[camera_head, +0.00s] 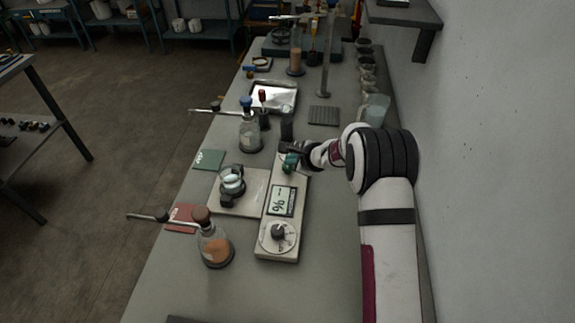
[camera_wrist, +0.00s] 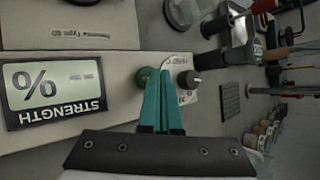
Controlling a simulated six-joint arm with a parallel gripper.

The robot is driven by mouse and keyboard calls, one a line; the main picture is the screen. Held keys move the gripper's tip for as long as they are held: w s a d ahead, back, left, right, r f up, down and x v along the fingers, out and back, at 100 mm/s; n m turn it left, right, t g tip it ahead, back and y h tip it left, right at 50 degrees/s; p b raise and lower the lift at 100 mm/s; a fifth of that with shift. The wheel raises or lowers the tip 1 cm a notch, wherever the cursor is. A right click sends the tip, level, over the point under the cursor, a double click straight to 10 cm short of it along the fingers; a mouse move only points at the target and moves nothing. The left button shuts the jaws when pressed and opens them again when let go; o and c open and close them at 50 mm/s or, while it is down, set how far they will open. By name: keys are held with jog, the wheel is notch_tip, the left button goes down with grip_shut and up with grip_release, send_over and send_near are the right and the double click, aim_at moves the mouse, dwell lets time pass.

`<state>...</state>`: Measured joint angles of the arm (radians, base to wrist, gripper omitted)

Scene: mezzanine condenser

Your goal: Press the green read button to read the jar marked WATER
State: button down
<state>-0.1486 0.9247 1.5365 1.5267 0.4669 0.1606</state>
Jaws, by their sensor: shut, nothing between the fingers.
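The meter (camera_head: 268,245) is a long pale box with a display (camera_head: 282,200) showing "%" and dashes and a round dial below it. The wrist view shows its display (camera_wrist: 52,88) marked STRENGTH, upside down. The round green button (camera_wrist: 146,75) is at the meter's far end, beside and partly behind my fingertips; contact cannot be told. A small jar (camera_head: 232,180) of pale liquid sits on the plate left of the meter. No WATER mark is readable.
A dark knob (camera_wrist: 190,79) stands right of my fingertips. A blue-stoppered flask (camera_head: 249,136) stands behind the plate, and a brown-stoppered flask (camera_head: 214,248) with orange contents in front. Green (camera_head: 208,159) and red (camera_head: 180,216) cards lie left. A wall runs along the right.

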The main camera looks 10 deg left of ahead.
aim_at(291, 168)
jog(key=shift+f, duration=0.65)
dwell(0.7)
jog(key=shift+r, duration=1.05)
jog(key=shift+r, duration=2.55)
jog(key=s+d+r+n+g, duration=0.2)
jog(key=s+r+n, duration=0.3)
jog(key=s, duration=0.6)
jog(key=s+d+r+n+g, duration=0.2)
jog(key=s+r+n, duration=0.2)
jog(key=s+r, duration=0.5)
jog(key=s+d+f+n+g+h, duration=0.1)
jog(key=s+d, duration=0.4)
jog(key=s, duration=0.7)
jog(key=s+d+f+n+g+h, duration=0.2)
jog(key=s+d, duration=0.3)
jog(key=s, duration=0.7)
jog(key=shift+s+f+n+h, duration=0.3)
jog(key=shift+f+n+h, duration=0.2)
jog(key=shift+f+h, duration=0.15)
